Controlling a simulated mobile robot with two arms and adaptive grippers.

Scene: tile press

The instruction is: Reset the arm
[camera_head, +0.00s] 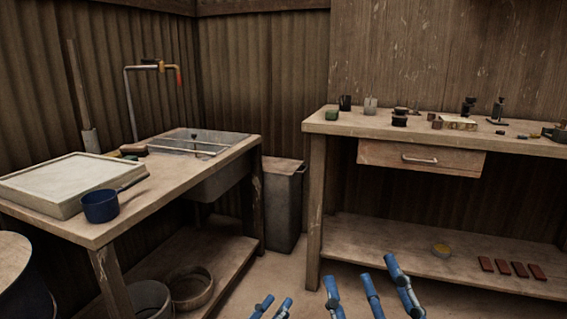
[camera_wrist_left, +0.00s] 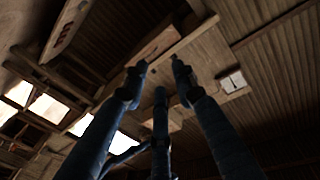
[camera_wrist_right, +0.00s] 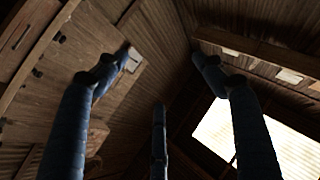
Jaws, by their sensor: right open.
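My left gripper (camera_head: 276,299) shows only its blue fingertips at the bottom edge of the head view. In the left wrist view its three fingers (camera_wrist_left: 157,68) stand apart with nothing between them. My right gripper (camera_head: 360,274) is at the bottom of the head view, right of the left one, in front of the right workbench. In the right wrist view its fingers (camera_wrist_right: 162,56) are spread wide and empty. Both grippers point up and away, clear of the furniture as far as I can see. The arms behind the fingers are out of the head view.
A left table (camera_head: 150,205) bears a white-topped tray (camera_head: 60,180), a blue pot (camera_head: 100,206) and a sink (camera_head: 225,180). The right workbench (camera_head: 330,125) holds several small items and has a drawer (camera_head: 420,158). Red tiles (camera_head: 503,267) lie on its lower shelf. A grey bin (camera_head: 283,205) stands between.

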